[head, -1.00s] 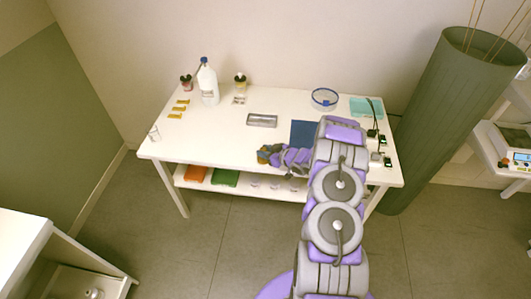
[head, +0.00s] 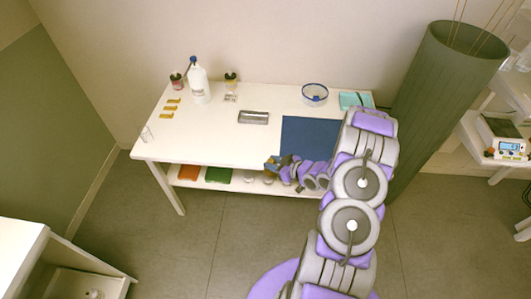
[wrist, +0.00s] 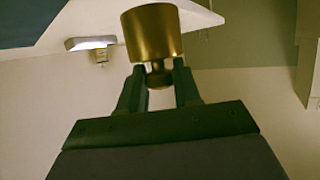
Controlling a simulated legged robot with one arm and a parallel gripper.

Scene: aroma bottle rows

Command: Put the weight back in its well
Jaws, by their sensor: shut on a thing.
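A brass weight (wrist: 152,33), a wide cylinder with a narrow knob, is in the wrist view. My gripper (wrist: 158,76) is shut on its knob, and the weight's body extends beyond the fingertips. In the head view my gripper (head: 274,163) is by the table's front edge, left of the blue mat's front corner; the weight is too small there to make out clearly. A grey metal tray (head: 254,117) lies on the table behind the gripper. I cannot make out the well in either view.
The white table (head: 215,137) has clear room left of the tray. A blue mat (head: 312,136) lies to the right. A white bottle (head: 198,82), gold pieces (head: 169,107) and a round glass dish (head: 315,94) stand farther back. A lower shelf holds orange and green items (head: 217,175).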

